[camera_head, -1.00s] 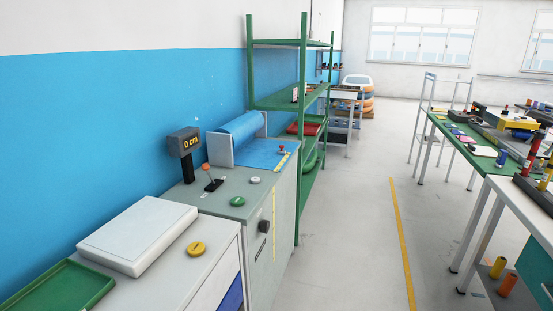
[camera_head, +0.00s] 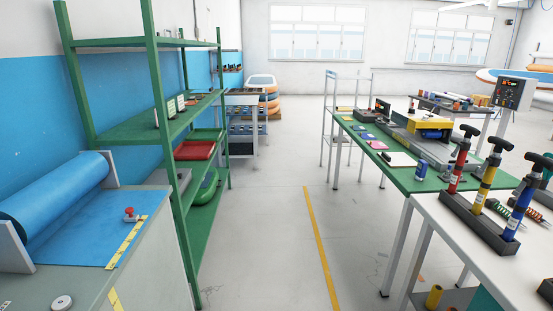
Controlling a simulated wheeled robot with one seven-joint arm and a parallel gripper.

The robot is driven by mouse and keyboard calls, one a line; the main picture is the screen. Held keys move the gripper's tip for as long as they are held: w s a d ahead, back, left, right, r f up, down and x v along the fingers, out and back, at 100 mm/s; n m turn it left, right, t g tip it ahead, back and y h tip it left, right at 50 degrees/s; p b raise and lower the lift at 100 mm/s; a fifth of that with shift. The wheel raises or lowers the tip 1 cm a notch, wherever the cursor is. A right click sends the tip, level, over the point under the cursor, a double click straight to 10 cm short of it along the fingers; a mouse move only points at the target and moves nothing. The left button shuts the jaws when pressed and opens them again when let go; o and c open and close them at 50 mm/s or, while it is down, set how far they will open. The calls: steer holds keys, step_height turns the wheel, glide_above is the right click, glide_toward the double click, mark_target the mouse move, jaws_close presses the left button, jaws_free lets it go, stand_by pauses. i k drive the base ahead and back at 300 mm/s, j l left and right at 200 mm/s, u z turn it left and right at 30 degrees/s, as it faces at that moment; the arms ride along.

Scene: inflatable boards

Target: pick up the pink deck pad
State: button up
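A small flat pink pad (camera_head: 377,145) lies on the green-topped table (camera_head: 425,180) right of the aisle, near its left edge. It looks like the pink deck pad but is too small and far away for detail. A blue pad (camera_head: 367,135) lies just behind it, and a white flat item (camera_head: 400,159) lies in front of it. My gripper is not in view.
A white bench with a rack of hand pumps (camera_head: 480,222) stands at the near right. A green shelf unit (camera_head: 190,190) and a cutting bench with a blue roll (camera_head: 55,195) are on the left. The floor aisle with a yellow line (camera_head: 320,245) is clear.

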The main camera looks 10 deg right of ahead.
mark_target(375, 144)
steer(key=i, duration=1.85)
steer(key=i+z, duration=0.15)
steer(key=i, duration=0.75)
steer(key=i+j+z, duration=0.15)
steer(key=i, duration=0.75)
steer(key=i+z, duration=0.3)
steer(key=i+j+z, duration=0.3)
steer(key=i, duration=0.15)
